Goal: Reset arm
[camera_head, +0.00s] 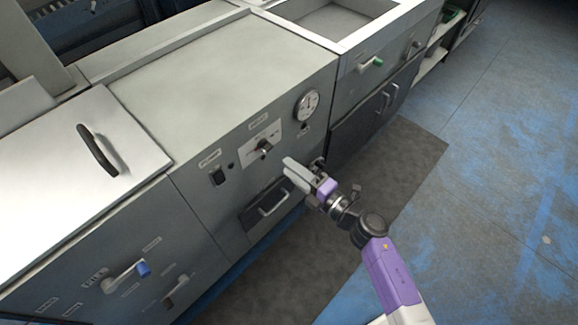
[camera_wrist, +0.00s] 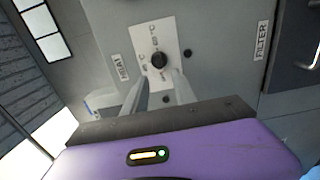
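My purple and grey arm reaches in from the bottom right of the head view. My gripper (camera_head: 301,165) is in front of the grey appliance, close to its control panel. In the wrist view my gripper (camera_wrist: 160,78) has its two pale fingers apart with nothing between them. The same knob (camera_head: 263,147) shows in the head view, just left of the fingers. I cannot tell the exact gap between fingertips and panel.
The appliance has a flat top (camera_head: 215,75), a round gauge (camera_head: 306,105) and a drawer with a handle (camera_head: 272,203). Open blue floor (camera_head: 480,190) lies to the right.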

